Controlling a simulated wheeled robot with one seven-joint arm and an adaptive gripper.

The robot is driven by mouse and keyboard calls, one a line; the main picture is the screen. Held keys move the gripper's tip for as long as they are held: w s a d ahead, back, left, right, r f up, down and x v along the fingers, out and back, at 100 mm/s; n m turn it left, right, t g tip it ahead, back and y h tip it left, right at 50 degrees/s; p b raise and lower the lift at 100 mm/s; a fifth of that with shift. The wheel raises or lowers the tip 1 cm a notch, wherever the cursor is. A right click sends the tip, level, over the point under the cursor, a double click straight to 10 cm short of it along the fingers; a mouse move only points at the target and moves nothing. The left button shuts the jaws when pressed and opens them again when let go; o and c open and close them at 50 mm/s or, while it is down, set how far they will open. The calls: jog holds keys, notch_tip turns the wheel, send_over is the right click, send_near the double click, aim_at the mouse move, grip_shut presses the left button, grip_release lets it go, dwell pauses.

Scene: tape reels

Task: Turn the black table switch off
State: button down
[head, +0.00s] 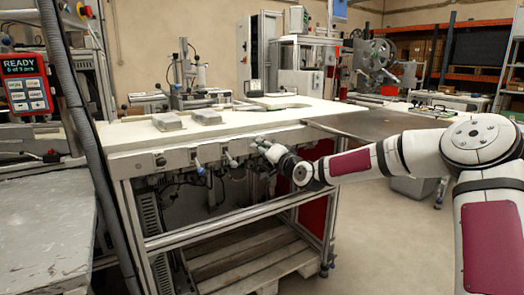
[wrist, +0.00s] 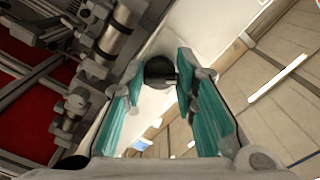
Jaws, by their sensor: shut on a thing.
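The black table switch (wrist: 159,72) shows in the wrist view as a round black knob with a small lever or ridge. It sits between the tips of my gripper's teal-padded fingers (wrist: 162,68), which are shut on it. In the head view my gripper (head: 262,146) is at the front edge of the white-topped table (head: 130,134), right of the middle of that edge. The switch cannot be made out in the head view, where my gripper covers that spot. Its on or off position cannot be told.
Blue-tipped levers (head: 199,168) and a small dark knob (head: 160,160) sit along the same table edge, left of my gripper. Grey blocks (head: 167,122) lie on the table top. A metal frame and a wooden pallet (head: 245,262) are below. Open floor lies to the right.

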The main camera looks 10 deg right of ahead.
jog(key=shift+f, duration=0.1)
jog(key=c, duration=1.3)
grip_release()
jog(key=shift+s, duration=0.15)
jog(key=v, duration=1.1)
jog(key=shift+s, duration=0.35)
jog(key=shift+d, duration=0.15)
